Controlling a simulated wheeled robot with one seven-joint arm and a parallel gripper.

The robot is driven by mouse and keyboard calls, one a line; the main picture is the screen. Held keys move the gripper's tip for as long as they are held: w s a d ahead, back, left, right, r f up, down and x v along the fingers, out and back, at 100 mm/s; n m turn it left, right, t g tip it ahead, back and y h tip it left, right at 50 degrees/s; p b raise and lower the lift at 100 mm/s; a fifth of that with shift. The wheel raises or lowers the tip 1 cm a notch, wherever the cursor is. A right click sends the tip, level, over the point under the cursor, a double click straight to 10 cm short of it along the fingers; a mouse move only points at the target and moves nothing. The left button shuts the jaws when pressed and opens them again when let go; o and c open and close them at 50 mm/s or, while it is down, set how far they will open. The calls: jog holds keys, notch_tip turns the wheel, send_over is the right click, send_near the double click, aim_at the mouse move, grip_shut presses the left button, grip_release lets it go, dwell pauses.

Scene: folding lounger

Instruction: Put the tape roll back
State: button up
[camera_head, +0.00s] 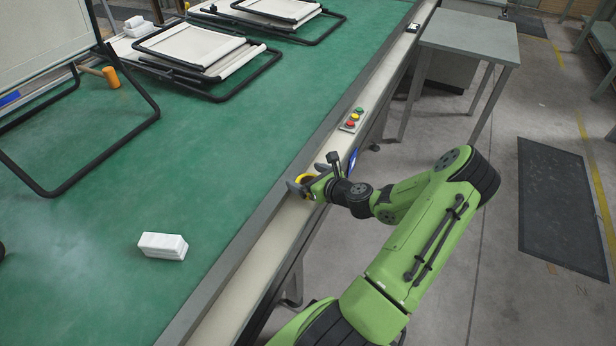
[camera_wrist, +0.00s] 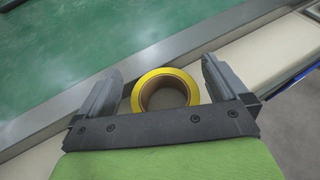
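The tape roll (camera_wrist: 138,96) is a yellow ring with a brown core. In the wrist view it lies flat on the pale ledge beside the green belt, with its hole facing up. In the head view the tape roll (camera_head: 303,179) is small and partly hidden by my gripper (camera_head: 307,178). In the wrist view my gripper (camera_wrist: 162,68) is open, one finger on each side of the roll. A narrow gap shows between the roll and each finger. The roll's near edge is hidden behind the gripper body.
The pale ledge (camera_head: 244,307) runs along the green belt (camera_head: 90,250). A button box (camera_head: 353,120) sits on the ledge beyond my gripper. A white block (camera_head: 162,246) and folded loungers (camera_head: 200,50) lie on the belt. A grey table (camera_head: 468,38) stands at the right.

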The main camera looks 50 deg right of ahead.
jog(key=shift+r, duration=0.35)
jog(key=r+p+v, duration=0.1)
jog(key=p+v, duration=0.2)
jog(key=v, duration=0.9)
jog(key=w+a+r+n+g+y, duration=0.2)
jog(key=a+n+g, duration=0.2)
jog(key=a+n, duration=0.55)
jog(key=w+a+r+n+g+y, duration=0.2)
jog(key=a+r+n+g, duration=0.15)
jog(key=a+n, duration=0.6)
jog(key=s+a+r+n+h, duration=0.2)
jog(key=s+a+r+n, duration=0.9)
jog(key=n, duration=0.7)
notch_tip(320, 180, up, 3)
jog(key=shift+s+r+h, duration=0.1)
jog(key=shift+s+h, duration=0.2)
jog(key=shift+s, duration=0.1)
jog(key=shift+g, duration=0.25)
jog(key=shift+s, duration=0.1)
